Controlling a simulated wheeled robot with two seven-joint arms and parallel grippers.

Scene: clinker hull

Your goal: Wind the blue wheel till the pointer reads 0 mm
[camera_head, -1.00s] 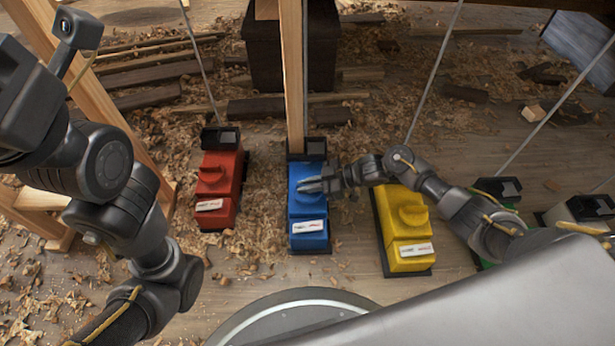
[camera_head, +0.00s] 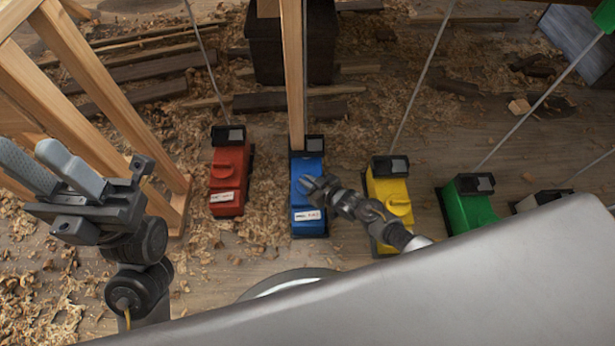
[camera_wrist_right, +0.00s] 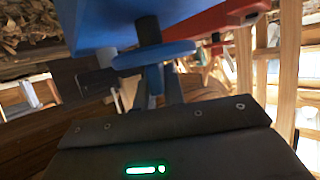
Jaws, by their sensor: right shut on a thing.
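The blue box (camera_head: 308,221) stands on the floor mid-picture in the head view, with a black readout block (camera_head: 307,143) at its far end. The pointer and its reading are too small to make out. My right gripper (camera_head: 308,184) is at the blue wheel on top of the box and covers most of it. In the right wrist view, the blue wheel (camera_wrist_right: 155,55) shows close up, its grip tab between the fingers of my right gripper (camera_wrist_right: 156,90), which is shut on it. My left gripper (camera_head: 30,150) is open and empty at the left, away from the box.
A red box (camera_head: 228,185) stands left of the blue one; a yellow box (camera_head: 392,190) and a green box (camera_head: 468,208) stand right. Thin rods rise behind several boxes. A wooden post (camera_head: 293,75) rises behind the blue box. Wooden frames (camera_head: 120,110) stand near my left arm. Shavings litter the floor.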

